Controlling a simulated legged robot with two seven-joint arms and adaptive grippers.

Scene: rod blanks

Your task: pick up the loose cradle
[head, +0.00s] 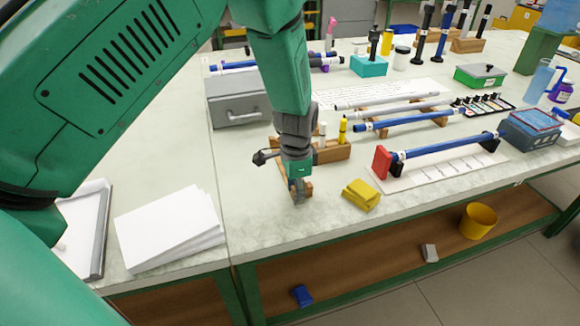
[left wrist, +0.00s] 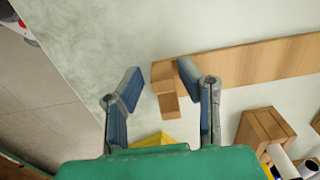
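The loose cradle looks like a long wooden piece (left wrist: 260,62) with a raised block at its near end. In the head view it lies on the bench near the front edge, mostly hidden by my left arm. My left gripper (head: 298,194) points down over its near end. In the left wrist view the gripper (left wrist: 158,74) is open, with one finger on each side of the end block (left wrist: 162,73). The right finger is very close to the wood; I cannot tell whether it touches. My right gripper is not in view.
A wooden rack (head: 333,152) with small bottles stands just behind the gripper. A yellow cloth (head: 361,194) lies to the right. Blue rods (head: 445,148) rest on supports farther right. A grey box (head: 235,98) stands behind, and paper sheets (head: 170,228) lie left.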

